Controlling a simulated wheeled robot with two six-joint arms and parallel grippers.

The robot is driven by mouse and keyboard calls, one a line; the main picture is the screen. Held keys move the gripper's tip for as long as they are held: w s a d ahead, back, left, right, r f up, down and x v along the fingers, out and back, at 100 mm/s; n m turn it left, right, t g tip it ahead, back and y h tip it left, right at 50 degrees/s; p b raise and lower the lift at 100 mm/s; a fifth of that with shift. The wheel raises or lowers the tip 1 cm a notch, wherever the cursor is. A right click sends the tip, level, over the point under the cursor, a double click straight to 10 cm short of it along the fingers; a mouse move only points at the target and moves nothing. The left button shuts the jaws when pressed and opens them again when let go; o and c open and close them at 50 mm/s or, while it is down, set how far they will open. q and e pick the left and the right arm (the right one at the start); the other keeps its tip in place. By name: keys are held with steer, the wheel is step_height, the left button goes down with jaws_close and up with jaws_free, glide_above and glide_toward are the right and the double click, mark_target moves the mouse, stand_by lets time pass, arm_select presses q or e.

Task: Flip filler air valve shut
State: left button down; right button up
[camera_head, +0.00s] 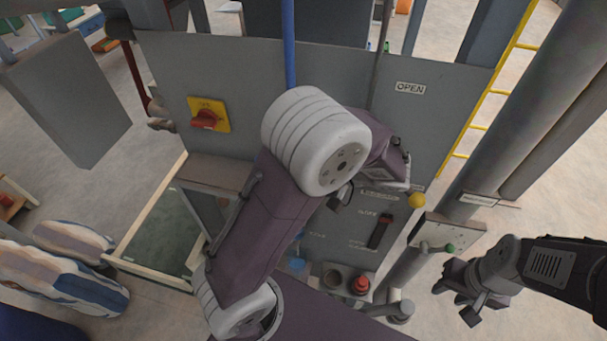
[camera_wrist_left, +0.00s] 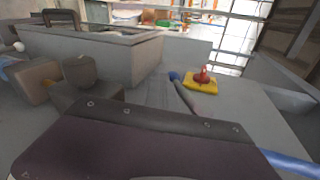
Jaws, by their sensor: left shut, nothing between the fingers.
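A blue pipe (camera_head: 289,45) runs down the grey filler panel (camera_head: 245,65) and goes behind my left arm. It also shows in the left wrist view (camera_wrist_left: 290,166), near a dark lever with a blue end (camera_wrist_left: 175,76). I cannot tell for certain whether this lever is the air valve; my arm covers that part of the panel in the head view. My left gripper (camera_head: 398,172) is partly hidden beyond its wrist, shut and empty, in front of the panel's right half. My right gripper (camera_head: 456,300) is open and empty at lower right, away from the panel.
A red rotary switch on a yellow plate (camera_head: 208,115) is on the panel's left. An OPEN label (camera_head: 410,88) is at upper right; a yellow ball knob (camera_head: 417,200) is below it. A red button (camera_head: 361,284) is low down. A thick grey post (camera_head: 520,125) stands at right.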

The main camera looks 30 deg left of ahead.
arm_select(q)
steer(key=a+r, duration=0.1)
steer(key=r+y, duration=0.1)
steer(key=a+r, duration=0.1)
steer(key=shift+s+a, duration=0.25)
steer(key=shift+a, duration=0.1)
